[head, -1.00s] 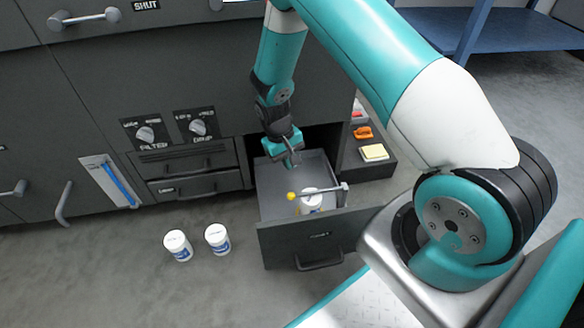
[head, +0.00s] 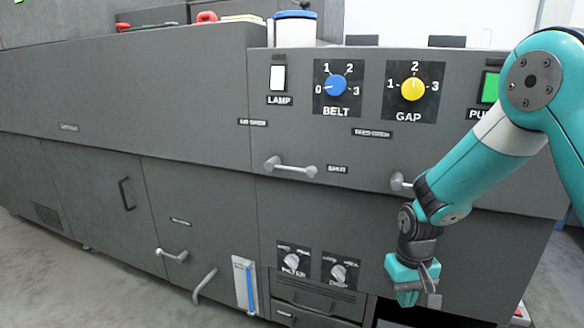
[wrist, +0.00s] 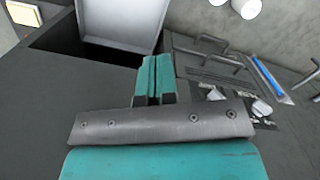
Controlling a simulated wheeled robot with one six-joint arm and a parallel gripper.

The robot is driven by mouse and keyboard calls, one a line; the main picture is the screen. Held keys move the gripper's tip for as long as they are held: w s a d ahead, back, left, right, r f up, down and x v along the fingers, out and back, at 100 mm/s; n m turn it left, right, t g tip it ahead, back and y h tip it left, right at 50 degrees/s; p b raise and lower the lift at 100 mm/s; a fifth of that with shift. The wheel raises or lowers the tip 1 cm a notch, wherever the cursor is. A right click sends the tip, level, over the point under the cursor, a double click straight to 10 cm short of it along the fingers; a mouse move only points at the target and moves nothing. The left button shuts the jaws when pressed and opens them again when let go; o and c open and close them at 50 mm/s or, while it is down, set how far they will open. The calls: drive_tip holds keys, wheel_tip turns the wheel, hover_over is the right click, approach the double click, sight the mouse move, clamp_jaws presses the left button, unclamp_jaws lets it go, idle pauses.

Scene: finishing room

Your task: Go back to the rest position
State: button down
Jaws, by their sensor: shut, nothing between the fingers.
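My gripper (head: 418,290) is at the lower right of the head view, in front of the grey cabinet (head: 330,225). It hangs down and is shut and empty. In the wrist view its two teal fingers (wrist: 153,80) are pressed together with nothing between them. The pulled-out drawer (wrist: 118,18) shows beyond the fingers in the wrist view, apart from them. The dark opening in the cabinet (head: 395,312) is only partly visible at the bottom of the head view.
The panel has a blue BELT knob (head: 336,86), a yellow GAP knob (head: 412,89) and a LAMP switch (head: 278,78). Bar handles (head: 290,168) stick out from the front. FILTER (head: 291,261) and DRIP (head: 338,272) knobs sit lower. White jars (wrist: 246,7) stand on the floor.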

drive_tip(key=s+a+r+n+y, duration=0.1)
drive_tip(key=s+a+r, duration=0.15)
drive_tip(key=r, duration=0.25)
drive_tip(key=s+a+r+n+p, duration=0.1)
drive_tip(key=s+a+r, duration=0.1)
drive_tip(key=s+r, duration=0.25)
drive_tip(key=s+a+r+n+y, duration=0.1)
drive_tip(key=s+a+r, duration=0.1)
drive_tip(key=r, duration=0.4)
drive_tip(key=s+a+r+n+y+p, duration=0.1)
drive_tip(key=s+a+r+n+p, duration=0.1)
drive_tip(key=s+r, duration=0.4)
drive_tip(key=s+a+r+n+y+p, duration=0.15)
drive_tip(key=s+r, duration=0.25)
drive_tip(key=s, duration=0.5)
wheel_tip(320, 180, up, 36)
drive_tip(key=p, duration=3.6)
drive_tip(key=shift+w+t, duration=0.3)
drive_tip(key=shift+t, duration=0.1)
drive_tip(key=shift+h, duration=0.25)
